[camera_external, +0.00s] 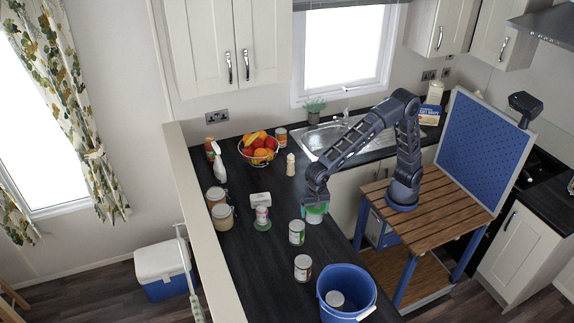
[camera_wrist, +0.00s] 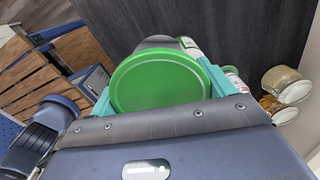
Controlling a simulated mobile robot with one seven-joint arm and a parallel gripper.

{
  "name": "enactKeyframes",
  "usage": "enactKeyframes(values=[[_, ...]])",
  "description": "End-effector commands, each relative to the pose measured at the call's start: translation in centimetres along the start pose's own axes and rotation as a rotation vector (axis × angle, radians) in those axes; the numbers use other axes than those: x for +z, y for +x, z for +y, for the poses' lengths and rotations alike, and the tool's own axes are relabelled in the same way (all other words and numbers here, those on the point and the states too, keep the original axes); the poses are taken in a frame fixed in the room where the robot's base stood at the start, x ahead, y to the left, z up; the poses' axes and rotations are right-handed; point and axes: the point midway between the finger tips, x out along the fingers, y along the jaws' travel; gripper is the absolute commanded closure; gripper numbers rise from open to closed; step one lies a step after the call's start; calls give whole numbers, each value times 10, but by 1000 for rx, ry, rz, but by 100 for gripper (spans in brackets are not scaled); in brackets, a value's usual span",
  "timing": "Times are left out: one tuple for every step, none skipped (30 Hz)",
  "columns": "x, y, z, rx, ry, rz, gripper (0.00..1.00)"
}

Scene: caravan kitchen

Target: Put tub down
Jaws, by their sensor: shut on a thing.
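The tub (camera_external: 314,217) has a green lid and a pale body. It is in my gripper (camera_external: 315,207) over the dark worktop (camera_external: 265,275). In the wrist view the round green lid (camera_wrist: 160,80) fills the space between the teal fingers of my gripper (camera_wrist: 156,86), which is shut on the tub. The tub looks roughly upright. The lid hides most of its body in the wrist view. I cannot tell whether its base touches the worktop.
Two cans (camera_external: 297,232) (camera_external: 303,268) stand near the tub, with a blue bucket (camera_external: 347,290) at the front. The worktop's front left is clear.

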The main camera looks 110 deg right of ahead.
Motion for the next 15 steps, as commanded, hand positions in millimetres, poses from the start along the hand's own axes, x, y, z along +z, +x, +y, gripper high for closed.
enactKeyframes(values=[[-2, 0, 16, 0, 2, -1, 41], [-3, 1, 25, 0, 4, -2, 41], [-4, 3, 36, 1, 7, -2, 41], [-5, 3, 44, 1, 10, -3, 41], [-6, 5, 51, 1, 13, -3, 41], [-8, 6, 60, 1, 15, -4, 41], [-9, 7, 65, 1, 17, -4, 41], [-10, 8, 71, 3, 18, -4, 41], [-11, 9, 77, 2, 20, -5, 41], [-11, 10, 82, 3, 22, -5, 41], [-12, 11, 85, 2, 23, -5, 41], [-12, 12, 88, 2, 25, -6, 41], [-13, 12, 91, 2, 25, -6, 41], [-14, 14, 92, 3, 26, -6, 41], [-14, 16, 94, 4, 27, -5, 41]])
